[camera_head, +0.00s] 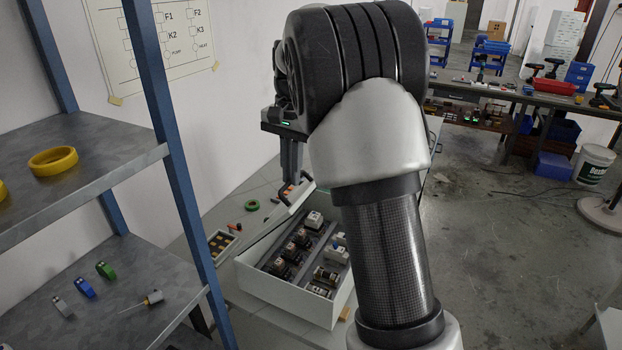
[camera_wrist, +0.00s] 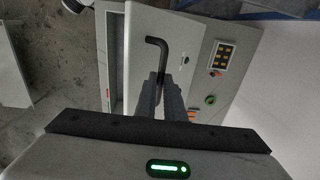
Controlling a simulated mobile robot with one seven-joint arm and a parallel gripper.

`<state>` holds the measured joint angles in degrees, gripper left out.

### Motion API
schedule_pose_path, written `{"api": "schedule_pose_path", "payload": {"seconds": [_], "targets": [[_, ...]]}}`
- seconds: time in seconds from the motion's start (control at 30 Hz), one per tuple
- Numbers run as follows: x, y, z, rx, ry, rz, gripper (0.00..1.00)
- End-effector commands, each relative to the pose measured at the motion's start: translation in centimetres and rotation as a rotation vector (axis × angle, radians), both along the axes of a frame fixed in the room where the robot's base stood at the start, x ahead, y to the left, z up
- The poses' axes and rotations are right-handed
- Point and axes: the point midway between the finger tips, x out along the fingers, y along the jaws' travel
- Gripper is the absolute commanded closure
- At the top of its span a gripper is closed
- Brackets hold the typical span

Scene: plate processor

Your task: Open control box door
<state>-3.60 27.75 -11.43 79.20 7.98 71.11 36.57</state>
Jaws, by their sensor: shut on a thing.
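The control box (camera_head: 285,302) is an open-topped white box on the bench in the head view, with relays and other parts showing inside. Its pale door (camera_head: 296,205) stands swung away from the opening, along the box's far left side, seen nearly edge-on. In the wrist view the door (camera_wrist: 190,25) fills the middle and carries a black bent handle (camera_wrist: 156,42). My gripper (camera_head: 291,180) is shut on this handle; its fingers also show in the wrist view (camera_wrist: 163,88). The fingers hide part of the handle. My arm hides the box's right side.
A small tray of parts (camera_head: 220,242) and a green tape ring (camera_head: 252,205) lie on the bench left of the box. A metal shelf (camera_head: 100,210) with blue posts stands close on the left. The floor at right is mostly open.

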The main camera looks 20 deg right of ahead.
Motion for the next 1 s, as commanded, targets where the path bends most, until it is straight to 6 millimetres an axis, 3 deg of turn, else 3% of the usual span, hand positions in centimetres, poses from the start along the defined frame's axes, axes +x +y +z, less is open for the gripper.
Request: {"api": "schedule_pose_path", "payload": {"seconds": [0.03, 0.4, 0.7, 1.0], "targets": [[1.1, 2.1, 0.0, 0.012, 0.003, 0.018, 1.0], [6.9, 8.0, 1.7, 0.014, 0.011, 0.016, 1.0], [9.3, 10.5, 1.9, 0.012, 0.021, 0.015, 1.0], [10.5, 11.7, 1.8, 0.011, 0.025, 0.014, 1.0]]}}
